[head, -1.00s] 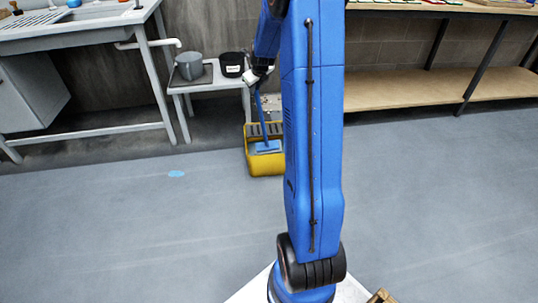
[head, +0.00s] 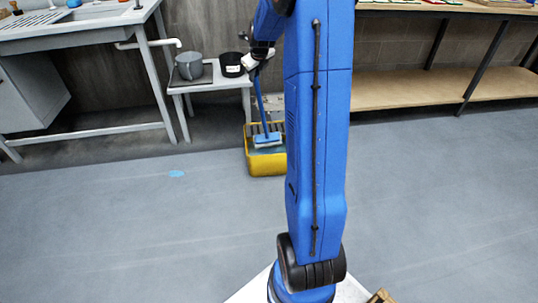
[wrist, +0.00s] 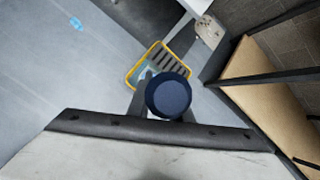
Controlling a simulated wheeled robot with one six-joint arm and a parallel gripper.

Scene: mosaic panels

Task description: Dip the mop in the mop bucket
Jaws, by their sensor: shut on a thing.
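My gripper (head: 257,60) is shut on the upper part of the mop's blue handle, partly hidden behind my arm. The mop (head: 260,98) hangs nearly upright, slightly tilted. Its blue head with a pale lower edge (head: 267,140) is over the yellow mop bucket (head: 262,168), at about rim height near the slatted wringer. I cannot tell whether it touches the water. In the wrist view, the round dark blue handle end (wrist: 168,96) covers part of the bucket (wrist: 133,76) and hides the mop head.
A low table (head: 207,82) with a grey pot (head: 189,66) and a black pot (head: 231,64) stands left of the bucket. A sink bench (head: 75,40) is farther left, and a wooden shelf (head: 430,92) is at right. A blue spot (head: 177,174) lies on otherwise clear floor.

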